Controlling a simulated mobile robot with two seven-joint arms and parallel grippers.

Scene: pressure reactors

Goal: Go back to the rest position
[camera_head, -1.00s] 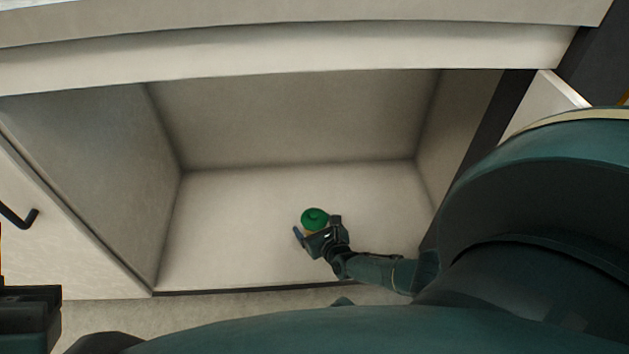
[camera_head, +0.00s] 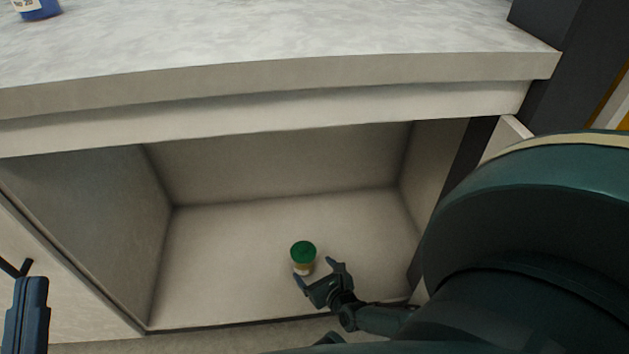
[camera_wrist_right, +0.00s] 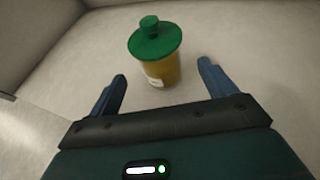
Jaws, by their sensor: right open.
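My right gripper (camera_head: 318,276) is open and empty low inside the cabinet, near its front edge. A jar with a green lid (camera_head: 303,252) and a yellow-brown body stands upright on the cabinet floor just beyond the fingers. In the right wrist view the jar (camera_wrist_right: 156,55) stands ahead of the two spread blue fingers of the right gripper (camera_wrist_right: 163,85), apart from both. My left gripper (camera_head: 27,305) shows at the lower left edge, in front of the cabinet; its fingers appear close together, but I cannot tell whether they are shut.
The open cabinet (camera_head: 200,290) has side walls and a low top edge above my right arm. A speckled countertop (camera_head: 300,45) lies over it, with a blue-based bottle (camera_head: 38,10) at the far left. A dark door handle (camera_head: 16,268) is near my left gripper.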

